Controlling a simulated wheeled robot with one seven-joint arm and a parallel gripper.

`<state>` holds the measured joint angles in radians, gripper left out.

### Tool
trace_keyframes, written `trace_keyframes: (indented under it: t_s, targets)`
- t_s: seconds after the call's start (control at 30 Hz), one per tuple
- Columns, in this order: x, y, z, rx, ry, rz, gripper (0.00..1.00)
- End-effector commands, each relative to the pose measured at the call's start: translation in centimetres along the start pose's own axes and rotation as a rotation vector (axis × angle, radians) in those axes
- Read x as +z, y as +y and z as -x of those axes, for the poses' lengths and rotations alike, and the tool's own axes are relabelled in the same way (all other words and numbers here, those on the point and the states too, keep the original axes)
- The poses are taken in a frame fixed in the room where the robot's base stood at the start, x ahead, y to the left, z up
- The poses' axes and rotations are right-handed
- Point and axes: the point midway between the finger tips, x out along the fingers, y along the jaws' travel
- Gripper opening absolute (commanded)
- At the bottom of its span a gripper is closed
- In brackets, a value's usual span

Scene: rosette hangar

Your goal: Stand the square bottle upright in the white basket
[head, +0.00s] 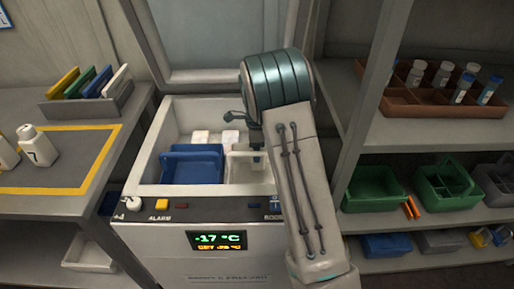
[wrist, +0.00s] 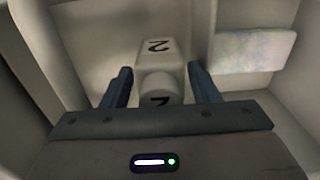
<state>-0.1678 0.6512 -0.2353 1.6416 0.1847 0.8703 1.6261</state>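The bottle is not clearly visible there.
The freezer (head: 146,170) also holds a blue basket (head: 192,166) left of the white one and pale packs (head: 231,137) behind. A numbered white bottle (head: 37,146) stands on the left table. Shelves at right hold a brown vial rack (head: 440,106) and green bins (head: 375,188).

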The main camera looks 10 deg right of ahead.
Motion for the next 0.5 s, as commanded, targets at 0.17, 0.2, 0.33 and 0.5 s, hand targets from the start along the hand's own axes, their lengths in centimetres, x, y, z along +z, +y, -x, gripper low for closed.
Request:
trace_keyframes:
  t_s: [0.17,0.2,0.33,0.5]
  targets:
    - [0.0,0.0,0.0,0.0,0.0,0.0,0.54]
    - [0.0,0.0,0.0,0.0,0.0,0.0,0.54]
    - [0.0,0.0,0.7,-0.002,-0.001,-0.001,0.54]
    - [0.0,-0.1,3.3,-0.004,-0.002,-0.001,0.54]
